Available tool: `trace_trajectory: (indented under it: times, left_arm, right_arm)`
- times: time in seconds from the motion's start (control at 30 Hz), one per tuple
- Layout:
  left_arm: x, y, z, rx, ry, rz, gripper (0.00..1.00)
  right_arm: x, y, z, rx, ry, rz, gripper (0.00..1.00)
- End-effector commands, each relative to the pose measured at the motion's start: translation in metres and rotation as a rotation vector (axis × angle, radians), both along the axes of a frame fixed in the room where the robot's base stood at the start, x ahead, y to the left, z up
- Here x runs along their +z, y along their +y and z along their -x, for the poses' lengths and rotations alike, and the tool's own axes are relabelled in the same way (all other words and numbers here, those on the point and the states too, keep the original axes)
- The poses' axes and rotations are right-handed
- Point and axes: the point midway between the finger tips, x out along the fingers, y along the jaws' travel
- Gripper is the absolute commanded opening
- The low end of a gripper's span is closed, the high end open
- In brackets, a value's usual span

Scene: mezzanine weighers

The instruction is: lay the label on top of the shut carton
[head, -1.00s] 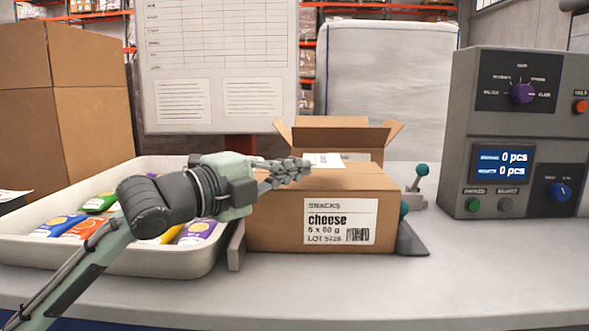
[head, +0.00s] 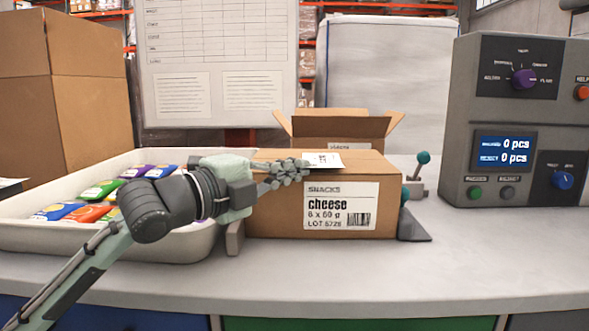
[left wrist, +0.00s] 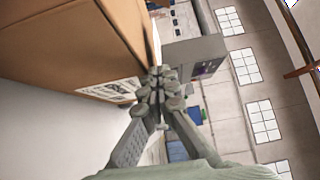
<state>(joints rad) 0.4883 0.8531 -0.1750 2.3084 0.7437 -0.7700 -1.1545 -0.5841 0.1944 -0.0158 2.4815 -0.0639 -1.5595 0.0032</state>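The shut carton (head: 285,217) stands on the bench, with a printed "SNACKS cheese" panel on its front. The label (head: 323,160) is a small white sheet with dark print, over the carton's top near its middle. My left gripper (head: 300,168) comes in from the left at the carton's top, with its fingertips at the label's left edge and shut on it. I cannot tell whether the label touches the carton top. In the left wrist view, the fingers (left wrist: 160,80) are together beside the carton (left wrist: 65,40). My right gripper is not in view.
A pale tray (head: 150,250) of coloured packets stands left of the carton. An open carton (head: 340,127) is behind it. A small lever (head: 422,165) and a grey control box (head: 465,120) stand to the right. The bench front (head: 400,275) is clear.

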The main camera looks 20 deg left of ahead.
Motion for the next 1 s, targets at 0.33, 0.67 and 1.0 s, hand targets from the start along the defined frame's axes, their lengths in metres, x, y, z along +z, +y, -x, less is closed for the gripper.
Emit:
trace_trajectory:
  times: [0.33,0.67,1.0]
  left_arm:
    - [-0.0148,-0.0030,-0.0005,-0.006,0.036,-0.004,0.00]
    - [-0.0132,-0.0022,-0.0007,-0.004,0.032,-0.004,0.29]
    - [-0.0080,-0.0009,-0.0008,-0.001,0.020,-0.004,0.29]
  right_arm:
    - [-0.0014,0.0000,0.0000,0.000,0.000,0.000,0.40]
    - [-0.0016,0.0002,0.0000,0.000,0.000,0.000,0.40]
    - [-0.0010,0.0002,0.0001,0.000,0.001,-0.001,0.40]
